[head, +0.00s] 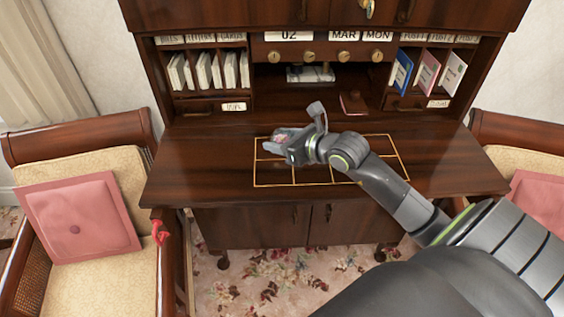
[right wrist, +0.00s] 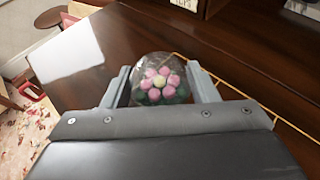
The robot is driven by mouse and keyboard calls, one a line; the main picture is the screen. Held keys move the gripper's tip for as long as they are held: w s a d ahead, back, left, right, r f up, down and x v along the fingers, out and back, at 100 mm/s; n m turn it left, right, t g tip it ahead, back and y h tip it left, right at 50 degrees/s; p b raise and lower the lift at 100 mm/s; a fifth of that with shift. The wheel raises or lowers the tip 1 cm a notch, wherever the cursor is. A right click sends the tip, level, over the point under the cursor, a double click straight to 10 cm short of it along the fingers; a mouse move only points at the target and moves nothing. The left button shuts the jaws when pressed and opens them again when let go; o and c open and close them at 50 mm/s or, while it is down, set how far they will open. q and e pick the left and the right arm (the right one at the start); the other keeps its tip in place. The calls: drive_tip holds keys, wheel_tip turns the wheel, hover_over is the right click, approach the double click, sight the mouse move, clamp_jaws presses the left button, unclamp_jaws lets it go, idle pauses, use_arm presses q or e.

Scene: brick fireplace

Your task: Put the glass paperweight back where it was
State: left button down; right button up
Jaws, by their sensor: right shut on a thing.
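The glass paperweight (right wrist: 160,80) is a clear dome with a pink flower and green leaves inside. My right gripper (right wrist: 163,85) is shut on it, one finger on each side. In the head view the right gripper (head: 279,144) is over the left part of the gold-outlined grid on the desk (head: 185,165), and the paperweight is partly hidden by the gripper. I cannot tell whether the paperweight touches the desk top. My left gripper does not show.
Cubbyholes with white envelopes (head: 204,72) stand at the back left, and coloured booklets (head: 401,70) at the back right. A pen stand (head: 310,74) and a reddish-brown object (head: 353,103) sit at the back. Cushioned chairs flank the desk. The desk's left part is clear.

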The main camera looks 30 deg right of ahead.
sight(282, 165)
drive_tip(key=shift+f, duration=1.15)
wheel_tip(282, 165, down, 3)
drive_tip(key=shift+f, duration=0.5)
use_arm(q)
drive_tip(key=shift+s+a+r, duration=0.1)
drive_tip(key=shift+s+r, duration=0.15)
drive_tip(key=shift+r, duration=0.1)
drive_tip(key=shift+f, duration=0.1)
use_arm(e)
drive_tip(key=shift+f, duration=0.1)
drive_tip(key=o, duration=1.2)
drive_tip(key=shift+c, duration=0.2)
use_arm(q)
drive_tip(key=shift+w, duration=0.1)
